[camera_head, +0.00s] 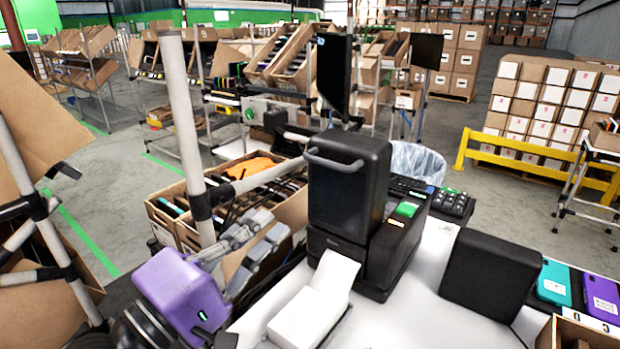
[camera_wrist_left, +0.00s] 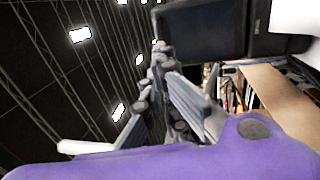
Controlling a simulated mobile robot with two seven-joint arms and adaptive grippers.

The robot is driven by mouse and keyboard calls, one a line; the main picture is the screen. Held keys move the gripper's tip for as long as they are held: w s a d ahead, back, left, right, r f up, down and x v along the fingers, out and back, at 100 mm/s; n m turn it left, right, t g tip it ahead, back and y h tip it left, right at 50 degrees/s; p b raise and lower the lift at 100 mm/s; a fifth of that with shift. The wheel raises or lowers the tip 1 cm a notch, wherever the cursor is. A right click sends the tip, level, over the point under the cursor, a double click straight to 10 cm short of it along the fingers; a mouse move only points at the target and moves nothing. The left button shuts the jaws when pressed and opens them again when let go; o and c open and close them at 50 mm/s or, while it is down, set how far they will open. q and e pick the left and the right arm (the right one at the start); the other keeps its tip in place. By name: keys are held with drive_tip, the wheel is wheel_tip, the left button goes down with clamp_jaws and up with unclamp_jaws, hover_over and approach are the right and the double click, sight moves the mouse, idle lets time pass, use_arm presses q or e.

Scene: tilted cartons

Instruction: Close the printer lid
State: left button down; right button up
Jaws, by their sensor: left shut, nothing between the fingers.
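The black printer (camera_head: 365,245) stands on a white table. Its black lid (camera_head: 349,180), with a grey handle bar (camera_head: 333,160) along the upper edge, is raised upright. White paper (camera_head: 315,300) comes out of the printer's front. My left gripper (camera_head: 266,226), with a purple body, is to the left of the lid; its grey fingers are shut and empty, apart from the lid. In the left wrist view the fingers (camera_wrist_left: 170,75) point up toward a dark block that looks like the lid (camera_wrist_left: 205,32). My right gripper is not in view.
An open carton (camera_head: 290,212) with packed items stands behind and left of the printer. A grey post (camera_head: 182,120) rises near my left arm. A black block (camera_head: 490,278) sits on the table (camera_head: 425,310) at right. A keypad (camera_head: 453,204) lies behind the printer.

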use_arm(q)
drive_tip(key=b+x, duration=0.1)
drive_tip(key=x, duration=1.2)
drive_tip(key=shift+w, duration=0.3)
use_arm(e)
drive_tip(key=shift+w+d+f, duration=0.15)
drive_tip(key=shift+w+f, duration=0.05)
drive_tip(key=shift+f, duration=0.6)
use_arm(q)
drive_tip(key=shift+d+f, duration=0.1)
drive_tip(key=shift+f, duration=0.05)
